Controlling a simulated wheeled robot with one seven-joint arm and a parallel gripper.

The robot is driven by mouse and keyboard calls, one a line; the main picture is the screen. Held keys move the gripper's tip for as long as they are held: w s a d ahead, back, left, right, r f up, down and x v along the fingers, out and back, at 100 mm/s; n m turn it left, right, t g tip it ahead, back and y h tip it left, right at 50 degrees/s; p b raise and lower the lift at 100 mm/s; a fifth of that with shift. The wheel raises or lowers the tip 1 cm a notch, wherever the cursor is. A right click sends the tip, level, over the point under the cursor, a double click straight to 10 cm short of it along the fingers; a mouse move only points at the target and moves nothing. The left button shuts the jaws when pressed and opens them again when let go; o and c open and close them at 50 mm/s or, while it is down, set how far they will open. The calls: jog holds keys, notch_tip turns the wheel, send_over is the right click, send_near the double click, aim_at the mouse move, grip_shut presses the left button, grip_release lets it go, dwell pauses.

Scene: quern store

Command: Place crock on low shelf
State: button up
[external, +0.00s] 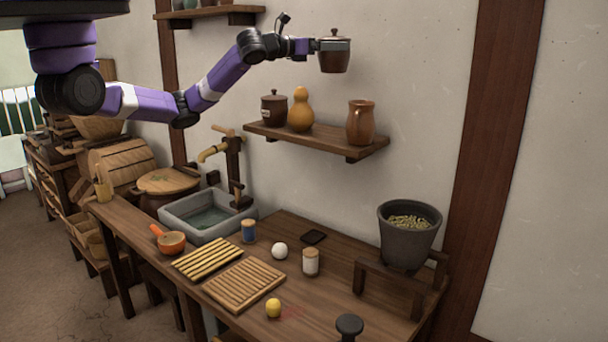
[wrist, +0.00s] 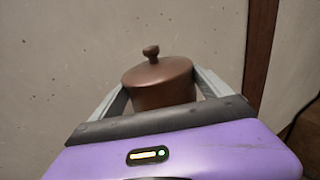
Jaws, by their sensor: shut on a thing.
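A brown lidded crock (external: 334,56) with a knob on top is held upright in the air in the external view. My gripper (external: 318,46) is shut on it from the left. In the wrist view the crock (wrist: 162,85) sits between the two grey fingers of my gripper (wrist: 163,88); its lower part is hidden by my gripper body. The low wooden shelf (external: 318,138) is on the wall below the held crock. It bears a dark lidded crock (external: 273,106) at left, a gourd (external: 300,112) and a brown jug (external: 360,123) at right.
Bare shelf room shows between gourd and jug. A higher shelf (external: 210,12) is at upper left. Below stand a workbench (external: 335,285) with a stone sink (external: 190,224), slatted racks (external: 243,286), small jars and a dark pot (external: 408,240) on a stand. Blank wall lies right.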

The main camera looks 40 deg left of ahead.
notch_tip(320, 180, down, 20)
jog(key=p, duration=0.2)
jog(key=shift+a+p, duration=0.1)
jog(key=shift+p, duration=0.3)
jog(key=shift+f, duration=0.2)
jog(key=o, duration=1.8)
jog(key=shift+f, duration=0.1)
jog(key=shift+o, duration=0.2)
